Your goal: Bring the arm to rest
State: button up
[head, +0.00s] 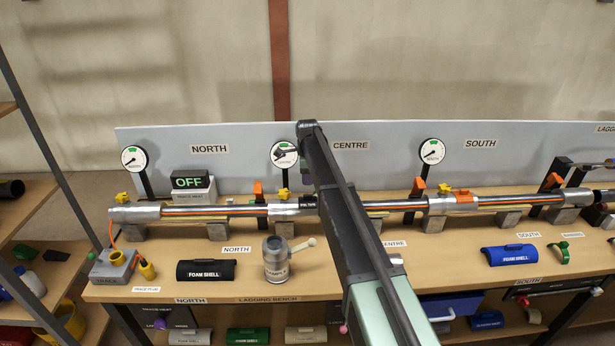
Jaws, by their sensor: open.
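My arm (350,220) rises from the bottom right of the middle of the head view to a dark joint at the back panel's height. The rest of the gripper is hidden behind the arm. The arm also covers part of the pipe (235,209) and the bench (205,288).
The pipe runs along the bench on grey stands, with orange and yellow clamps. A grey canister (277,262), a black foam shell (205,271) and a blue foam shell (509,255) rest in front. An OFF box (190,181) stands behind the pipe. Shelves (35,200) stand at left.

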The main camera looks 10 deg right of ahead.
notch_tip(320, 180, up, 2)
jog(key=shift+r+p, duration=0.1)
jog(key=shift+p, duration=0.2)
jog(key=s+f+n+b, duration=0.3)
jog(key=s+n, duration=0.6)
jog(key=s, duration=1.2)
jog(key=s+f+n+b, duration=0.2)
jog(key=s+n, duration=0.8)
jog(key=s, duration=1.2)
jog(key=shift+f+n+b, duration=0.3)
jog(key=shift+f+b, duration=0.1)
jog(key=shift+f, duration=0.05)
jog(key=shift+d, duration=0.1)
